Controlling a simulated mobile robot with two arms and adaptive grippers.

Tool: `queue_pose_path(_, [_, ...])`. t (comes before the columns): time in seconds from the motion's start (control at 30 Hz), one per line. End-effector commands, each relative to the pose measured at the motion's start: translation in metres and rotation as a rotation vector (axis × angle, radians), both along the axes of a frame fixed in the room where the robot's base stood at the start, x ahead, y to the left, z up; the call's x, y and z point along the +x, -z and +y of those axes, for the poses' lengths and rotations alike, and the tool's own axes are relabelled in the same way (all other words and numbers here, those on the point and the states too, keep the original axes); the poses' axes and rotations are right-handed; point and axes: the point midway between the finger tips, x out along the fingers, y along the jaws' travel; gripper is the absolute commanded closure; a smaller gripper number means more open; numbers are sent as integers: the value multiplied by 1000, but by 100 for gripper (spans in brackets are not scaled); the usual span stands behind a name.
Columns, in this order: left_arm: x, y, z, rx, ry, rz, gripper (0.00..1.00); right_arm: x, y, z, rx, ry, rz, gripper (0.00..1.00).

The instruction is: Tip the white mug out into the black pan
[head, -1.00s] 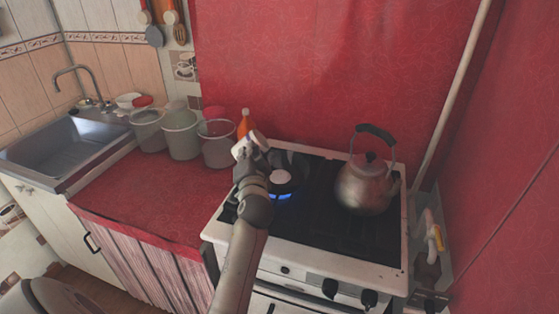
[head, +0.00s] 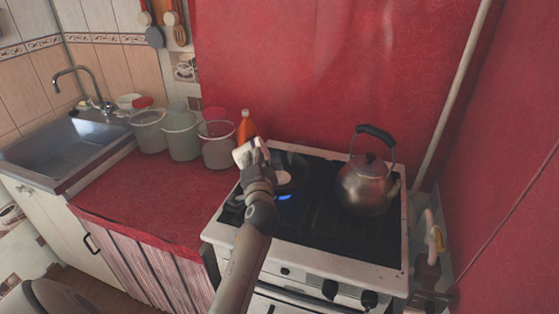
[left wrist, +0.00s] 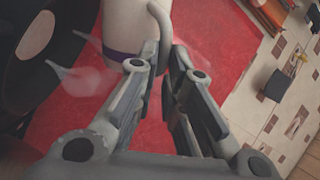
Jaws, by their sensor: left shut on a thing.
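The pan also fills the upper left of the wrist view (left wrist: 32,50). My right gripper is out of view.
A metal kettle (head: 367,186) stands on the stove right of the pan. An orange bottle (head: 246,128) and several translucent buckets (head: 181,138) stand behind left. The red counter's front (head: 150,207) is clear.

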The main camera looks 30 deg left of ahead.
Motion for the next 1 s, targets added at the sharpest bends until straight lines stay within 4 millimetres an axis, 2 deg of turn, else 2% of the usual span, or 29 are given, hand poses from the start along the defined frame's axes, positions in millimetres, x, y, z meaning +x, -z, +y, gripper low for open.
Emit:
queue_pose_path(0.4, [5,-9,-5,87,1,73,100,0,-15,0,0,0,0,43])
queue_pose_path(1.0, [8,-10,-8,126,0,108,100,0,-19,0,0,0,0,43])
